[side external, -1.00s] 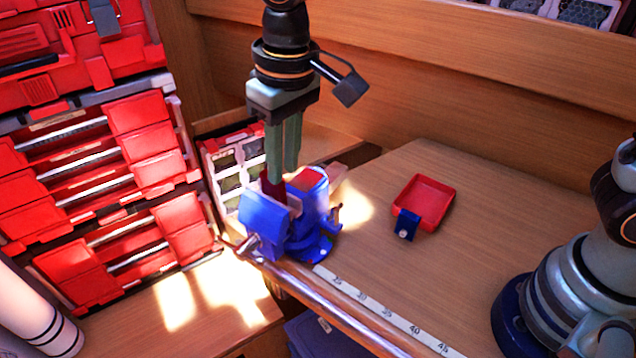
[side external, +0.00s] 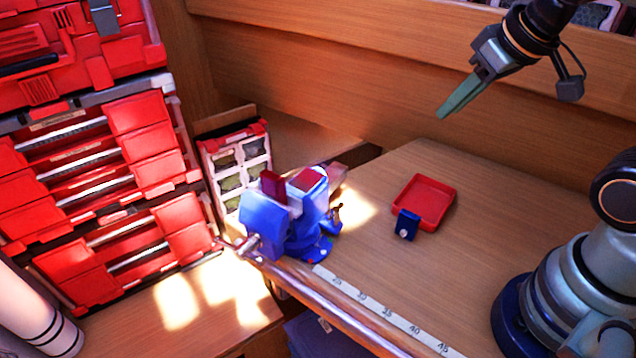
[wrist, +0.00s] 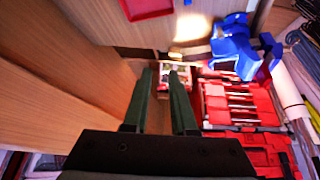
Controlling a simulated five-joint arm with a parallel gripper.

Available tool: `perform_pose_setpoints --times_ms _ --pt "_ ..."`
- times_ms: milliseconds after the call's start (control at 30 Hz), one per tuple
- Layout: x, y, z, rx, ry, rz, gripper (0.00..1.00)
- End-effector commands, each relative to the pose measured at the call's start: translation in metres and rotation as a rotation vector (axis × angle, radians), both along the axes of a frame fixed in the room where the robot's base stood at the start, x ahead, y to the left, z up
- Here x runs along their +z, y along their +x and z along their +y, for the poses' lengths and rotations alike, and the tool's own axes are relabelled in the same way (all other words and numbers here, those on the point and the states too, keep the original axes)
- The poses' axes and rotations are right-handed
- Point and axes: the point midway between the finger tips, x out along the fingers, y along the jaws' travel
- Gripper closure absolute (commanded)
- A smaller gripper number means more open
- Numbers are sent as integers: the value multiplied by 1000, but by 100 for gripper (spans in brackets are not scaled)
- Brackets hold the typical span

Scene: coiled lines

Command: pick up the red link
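The red link (side external: 271,185) is a small dark red piece standing up at the blue vise (side external: 265,225), by its jaws at the bench's front edge. My gripper (side external: 441,114) is well above the bench, up and to the right of the vise, far from the link. In the wrist view my gripper (wrist: 162,72) has its two green fingers apart with nothing held between them. The blue vise (wrist: 235,48) shows there at the upper right, but I cannot make out the link in that view.
A shallow red tray (side external: 424,203) with a blue tag lies on the bench to the right of the vise. A measuring strip (side external: 380,310) runs along the front edge. Red tool cases (side external: 90,170) stand at the left. Bench around the tray is clear.

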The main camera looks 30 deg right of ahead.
Motion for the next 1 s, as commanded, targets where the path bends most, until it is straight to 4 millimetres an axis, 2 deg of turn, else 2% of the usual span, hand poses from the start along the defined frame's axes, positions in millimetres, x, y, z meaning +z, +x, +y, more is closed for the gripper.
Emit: perform_pose_setpoints --times_ms 333,367,500,533,867,1000 --pt "0 0 0 0 1 0 75" --pt "0 0 0 0 1 0 71" --pt "0 0 0 0 1 0 18" --pt "0 0 0 0 1 0 15" --pt "2 2 2 17 -4 4 15" --pt "13 14 16 144 -47 39 15"
